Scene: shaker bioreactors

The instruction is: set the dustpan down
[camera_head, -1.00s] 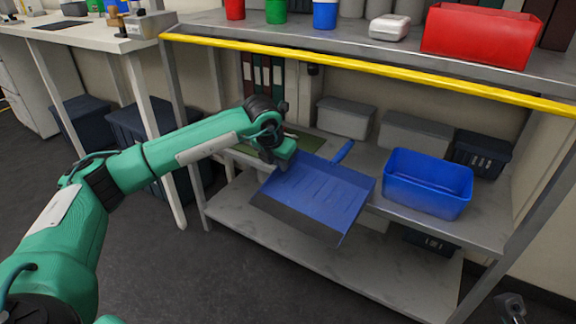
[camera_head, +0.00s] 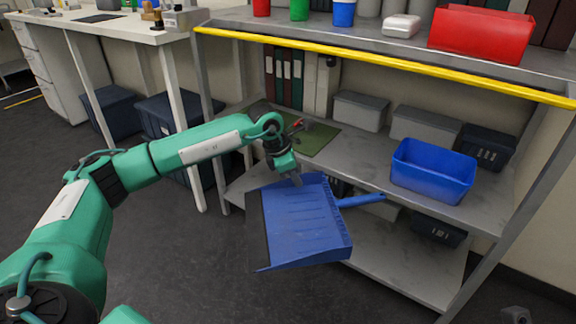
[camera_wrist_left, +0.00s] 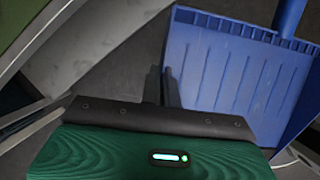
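The blue dustpan (camera_head: 300,222) hangs in the air in front of the shelf unit. Its dark lip faces left and its handle (camera_head: 360,200) points right, towards the middle shelf. My left gripper (camera_head: 296,180) is at the pan's upper edge. In the left wrist view its two fingers (camera_wrist_left: 163,88) are close together at the side wall of the dustpan (camera_wrist_left: 235,75), and appear closed on it. The exact contact is hard to see. A small grey part at the bottom right edge of the head view may be my right gripper (camera_head: 515,314); its fingers cannot be made out.
A green mat (camera_head: 318,138) lies on the middle shelf (camera_head: 372,160), with bare shelf beside it. A blue bin (camera_head: 432,172) stands right of that, with grey boxes (camera_head: 360,111) behind. A yellow-edged upper shelf (camera_head: 400,66) overhangs. The lower shelf (camera_head: 400,270) looks largely clear.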

